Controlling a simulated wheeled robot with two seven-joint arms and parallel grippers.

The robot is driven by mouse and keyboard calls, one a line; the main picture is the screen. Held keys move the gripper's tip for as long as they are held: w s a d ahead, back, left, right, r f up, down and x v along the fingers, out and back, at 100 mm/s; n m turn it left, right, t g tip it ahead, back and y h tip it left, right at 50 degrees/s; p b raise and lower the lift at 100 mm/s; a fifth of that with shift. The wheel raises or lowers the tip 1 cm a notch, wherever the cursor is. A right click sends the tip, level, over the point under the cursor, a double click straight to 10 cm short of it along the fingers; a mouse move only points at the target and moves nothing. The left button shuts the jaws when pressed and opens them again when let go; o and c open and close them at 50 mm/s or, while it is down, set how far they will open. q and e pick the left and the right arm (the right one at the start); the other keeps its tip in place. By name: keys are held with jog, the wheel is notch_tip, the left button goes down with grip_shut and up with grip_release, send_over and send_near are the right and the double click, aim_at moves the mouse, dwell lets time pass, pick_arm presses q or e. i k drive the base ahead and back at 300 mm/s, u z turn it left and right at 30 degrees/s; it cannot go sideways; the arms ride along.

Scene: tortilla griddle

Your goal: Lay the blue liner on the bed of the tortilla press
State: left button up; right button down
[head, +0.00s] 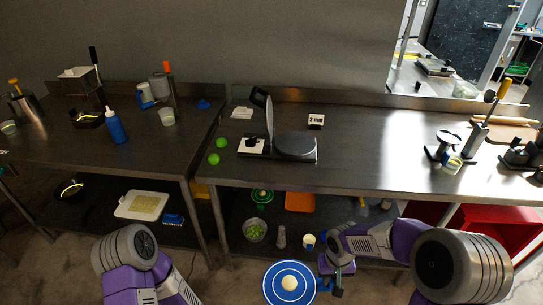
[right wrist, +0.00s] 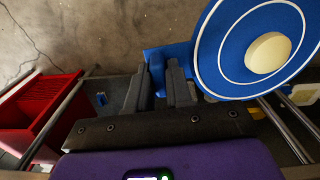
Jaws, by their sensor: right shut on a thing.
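The blue liner (head: 272,290) is a round blue disc with white rings and a cream round piece at its centre. It is in front of the counter, low in the head view. My right gripper (head: 330,283) is shut on the tab at the liner's right edge; the right wrist view shows the fingers (right wrist: 162,85) at the tab and the liner (right wrist: 222,60) beyond. The tortilla press (head: 295,147) stands on the counter with its lid (head: 269,118) raised upright and its dark round bed bare. My left gripper is out of view.
Two green balls (head: 217,151) lie left of the press. A "2 MIN" sign (head: 316,121) stands behind it. The steel counter (head: 375,150) right of the press is clear. Its front edge lies between the liner and the press. A red bin (head: 480,230) stands below right.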

aim_at(295, 146)
jog(key=u, duration=0.35)
jog(key=k, duration=0.8)
jog(key=u, duration=1.15)
jog(key=i, duration=1.3)
jog(key=z, duration=0.85)
jog(key=i, duration=0.9)
jog(key=z, duration=1)
